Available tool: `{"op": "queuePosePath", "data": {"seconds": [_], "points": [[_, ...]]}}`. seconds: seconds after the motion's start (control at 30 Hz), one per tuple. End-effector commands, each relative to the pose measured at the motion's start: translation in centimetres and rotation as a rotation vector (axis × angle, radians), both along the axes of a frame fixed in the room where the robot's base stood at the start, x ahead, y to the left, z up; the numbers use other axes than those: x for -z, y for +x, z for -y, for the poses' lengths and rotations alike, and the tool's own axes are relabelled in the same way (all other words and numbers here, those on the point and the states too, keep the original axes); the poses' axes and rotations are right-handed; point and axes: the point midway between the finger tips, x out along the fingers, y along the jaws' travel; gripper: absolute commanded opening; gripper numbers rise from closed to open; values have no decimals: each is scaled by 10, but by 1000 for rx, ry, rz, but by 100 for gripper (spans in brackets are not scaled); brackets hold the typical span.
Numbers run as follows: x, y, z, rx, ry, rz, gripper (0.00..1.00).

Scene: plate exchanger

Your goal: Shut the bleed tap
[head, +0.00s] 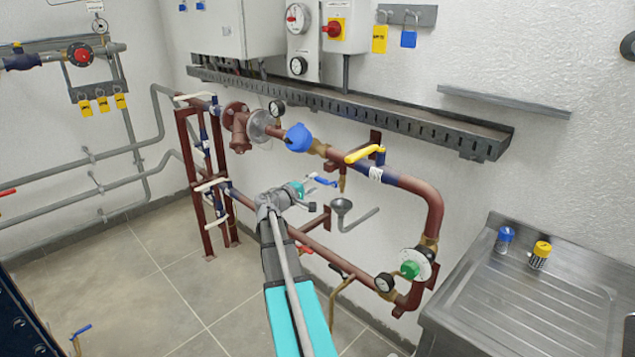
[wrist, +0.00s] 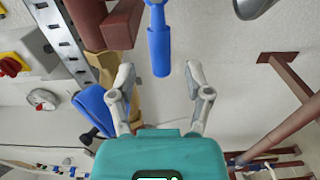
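The bleed tap has a small blue lever (head: 325,181), which shows just beyond my gripper (head: 311,191) in the head view, below the red-brown pipe. In the wrist view the blue lever (wrist: 159,50) points down the picture, and its free end lies between the fingertips of my gripper (wrist: 160,80). The two fingers stand apart with a gap on both sides of the lever, and I see no contact. My gripper is open and empty. The tap's body is mostly out of the wrist view.
A grey funnel (head: 342,205) with a drain pipe sits right of the tap. A yellow lever (head: 365,154) and a blue round device (head: 298,138) are on the upper pipe. A steel sink (head: 520,290) stands at right. The lower pipe runs behind my arm.

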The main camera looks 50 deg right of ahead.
Motion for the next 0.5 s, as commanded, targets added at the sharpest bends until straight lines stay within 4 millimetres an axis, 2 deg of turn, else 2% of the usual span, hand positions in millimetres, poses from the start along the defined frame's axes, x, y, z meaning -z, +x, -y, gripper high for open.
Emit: {"op": "queuePosePath", "data": {"seconds": [0.1,0.3,0.5], "points": [[0,1,-16,-2,0,0,64],[0,3,-36,-2,0,0,64],[0,4,-45,-2,0,0,64]]}}
